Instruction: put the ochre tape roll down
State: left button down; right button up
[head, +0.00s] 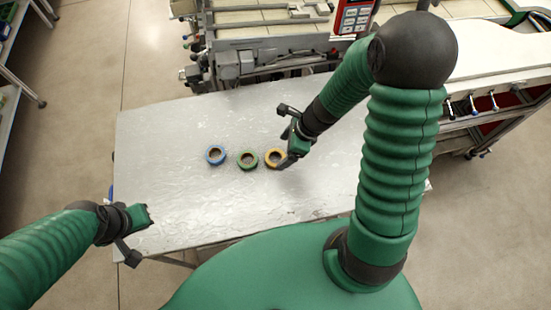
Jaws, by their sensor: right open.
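The ochre tape roll (274,158) lies flat on the grey metal table (190,130). It is the rightmost of three rolls in a row. My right gripper (283,136) is open at its right, with one finger close to the roll's right edge, partly overlapping it in view. Whether that finger touches the roll I cannot tell. My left gripper (140,236) is over the table's front left corner, away from the rolls. One of its fingers stands well out to the side, and nothing shows in it.
A green tape roll (247,160) is just left of the ochre one, and a blue tape roll (215,155) is farther left. A machine with a red keypad panel (354,17) stands behind the table. The table's left part and front are clear.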

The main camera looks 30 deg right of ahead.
aim_at(274, 160)
jog(key=b+x, duration=0.1)
jog(key=x, duration=0.3)
jog(key=shift+s+a+f, duration=0.1)
jog(key=shift+a+f, duration=0.05)
jog(key=shift+f, duration=0.05)
jog(key=shift+w+f, duration=0.2)
jog(key=c, duration=0.4)
jog(key=shift+s, duration=0.1)
jog(key=c, duration=1.2)
